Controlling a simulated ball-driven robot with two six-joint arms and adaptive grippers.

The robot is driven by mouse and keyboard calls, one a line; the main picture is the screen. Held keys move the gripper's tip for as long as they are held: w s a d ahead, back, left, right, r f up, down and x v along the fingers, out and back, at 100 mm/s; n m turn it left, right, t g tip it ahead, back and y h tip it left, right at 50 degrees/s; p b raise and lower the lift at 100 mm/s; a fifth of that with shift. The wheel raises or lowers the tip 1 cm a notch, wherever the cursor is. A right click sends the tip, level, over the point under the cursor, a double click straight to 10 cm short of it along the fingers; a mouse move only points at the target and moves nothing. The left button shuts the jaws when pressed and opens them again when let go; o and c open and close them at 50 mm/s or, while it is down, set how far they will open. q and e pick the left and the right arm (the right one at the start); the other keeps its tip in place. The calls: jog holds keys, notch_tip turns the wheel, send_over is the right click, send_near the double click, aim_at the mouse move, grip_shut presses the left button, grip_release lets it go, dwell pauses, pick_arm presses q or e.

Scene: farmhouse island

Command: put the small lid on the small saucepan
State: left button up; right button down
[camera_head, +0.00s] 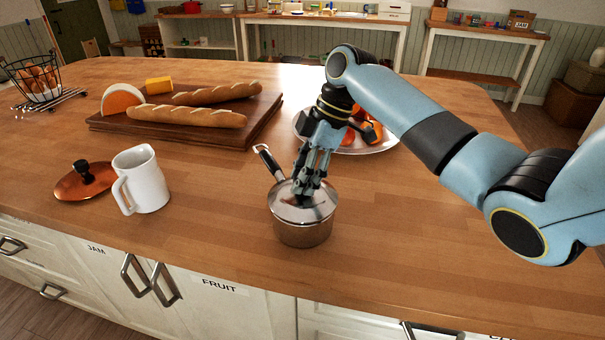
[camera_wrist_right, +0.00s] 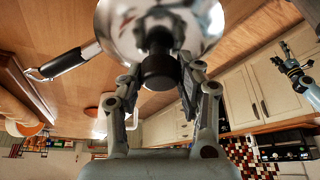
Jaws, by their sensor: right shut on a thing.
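The small saucepan (camera_head: 303,236) stands on the wooden island, its black handle pointing back left. The small silver lid (camera_head: 290,212) is over the saucepan's mouth and looks about level; whether it touches the rim all round I cannot tell. My right gripper (camera_head: 304,198) comes down from above and is shut on the lid's black knob. In the right wrist view, the knob (camera_wrist_right: 158,70) is between the fingers, with the shiny lid (camera_wrist_right: 120,25) beyond. My left gripper is out of the head view; a small arm at the right wrist view's right edge seems mine, its jaws too small to judge.
A copper lid (camera_head: 85,181) and a white jug (camera_head: 142,180) stand to the left. Behind are a bread board (camera_head: 215,135) with baguettes and cheese, and a fruit plate (camera_head: 375,148) close behind my right gripper. The counter right of the saucepan is clear.

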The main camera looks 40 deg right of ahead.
jog(key=shift+f, duration=0.55)
jog(key=c, duration=0.8)
grip_release()
jog(key=shift+r, duration=0.1)
notch_tip(320, 180, up, 4)
jog(key=p, duration=0.4)
jog(key=shift+r, duration=0.9)
